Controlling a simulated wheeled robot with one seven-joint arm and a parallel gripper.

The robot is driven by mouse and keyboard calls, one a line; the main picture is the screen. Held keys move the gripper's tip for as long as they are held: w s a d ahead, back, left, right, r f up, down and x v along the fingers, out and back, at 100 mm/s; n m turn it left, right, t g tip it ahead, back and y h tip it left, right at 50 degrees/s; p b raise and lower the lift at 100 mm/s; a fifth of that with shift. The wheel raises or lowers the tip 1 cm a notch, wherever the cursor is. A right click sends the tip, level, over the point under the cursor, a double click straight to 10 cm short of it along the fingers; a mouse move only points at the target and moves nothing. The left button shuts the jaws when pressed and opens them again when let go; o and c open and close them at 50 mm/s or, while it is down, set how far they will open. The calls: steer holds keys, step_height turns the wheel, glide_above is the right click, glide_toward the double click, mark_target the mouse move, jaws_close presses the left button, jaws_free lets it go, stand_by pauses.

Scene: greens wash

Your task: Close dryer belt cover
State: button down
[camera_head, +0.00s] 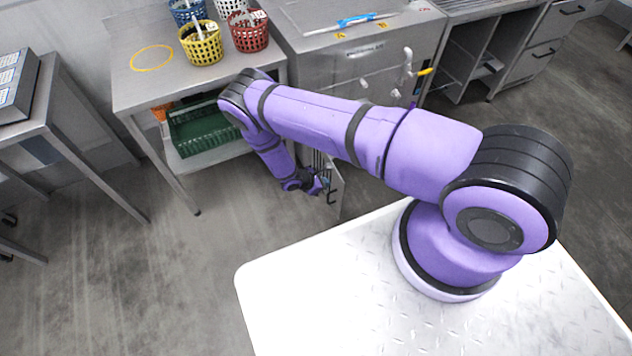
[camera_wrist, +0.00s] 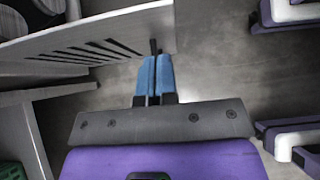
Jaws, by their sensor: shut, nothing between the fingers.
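The dryer belt cover (camera_head: 338,188) is a grey slotted panel that stands swung open from the lower front of the steel dryer cabinet (camera_head: 345,58). It has a small black handle. In the wrist view the cover (camera_wrist: 60,45) crosses the upper left, with a row of dark slots. My gripper (camera_head: 325,184) is low, beside the cover's free end. In the wrist view its blue fingers (camera_wrist: 154,75) are together and empty, with tips close to the black handle (camera_wrist: 153,46). I cannot tell whether they touch it. My arm hides part of the cabinet front.
A steel table (camera_head: 128,92) left of the dryer holds baskets, including a yellow one (camera_head: 203,50) and a red one (camera_head: 249,38). A green crate (camera_head: 205,128) sits on its lower shelf. Open floor (camera_head: 120,270) lies to the left. Open shelving stands right of the dryer.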

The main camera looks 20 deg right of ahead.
mark_target(341, 181)
steer(key=shift+d+f, duration=0.2)
steer(key=shift+d, duration=1)
steer(key=shift+d+f, duration=0.15)
steer(key=shift+d, duration=1.05)
steer(key=shift+d, duration=0.1)
